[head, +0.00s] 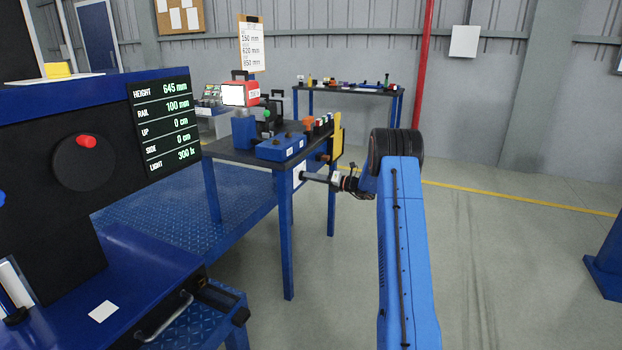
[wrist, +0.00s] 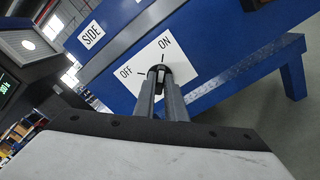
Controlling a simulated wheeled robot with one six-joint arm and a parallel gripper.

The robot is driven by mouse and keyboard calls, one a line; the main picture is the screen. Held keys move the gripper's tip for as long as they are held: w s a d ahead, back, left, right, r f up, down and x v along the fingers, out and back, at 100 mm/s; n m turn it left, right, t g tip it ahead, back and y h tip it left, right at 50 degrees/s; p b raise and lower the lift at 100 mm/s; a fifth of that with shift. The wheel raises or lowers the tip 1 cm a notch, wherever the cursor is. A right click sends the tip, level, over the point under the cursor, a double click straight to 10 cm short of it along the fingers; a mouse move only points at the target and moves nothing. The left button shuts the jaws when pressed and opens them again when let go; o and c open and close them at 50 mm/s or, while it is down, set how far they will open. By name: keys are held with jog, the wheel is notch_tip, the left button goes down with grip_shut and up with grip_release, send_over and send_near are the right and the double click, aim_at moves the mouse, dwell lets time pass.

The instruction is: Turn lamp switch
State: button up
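The lamp switch (wrist: 158,71) is a small dark knob on a white plate (wrist: 180,68) marked OFF and ON, on a blue panel in the wrist view. My gripper (wrist: 160,82) reaches it straight on, its two grey fingers close together on either side of the knob. The fingers look shut on it and hide most of it, so I cannot tell which mark it points to. In the head view my gripper (head: 304,176) meets the white plate (head: 299,174) at the table's right end. A display (head: 165,119) reads LIGHT 300 lx.
The blue table (head: 287,230) carries a blue box, a red device and several small coloured parts. A black panel with a red-handled dial (head: 84,160) stands at the left. A second table (head: 350,90) is at the back wall.

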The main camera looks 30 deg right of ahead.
grip_shut()
jog(key=n, duration=1.8)
jog(key=shift+s+a, duration=0.1)
jog(key=shift+s, duration=0.1)
dwell(0.3)
jog(key=o, duration=0.7)
grip_release()
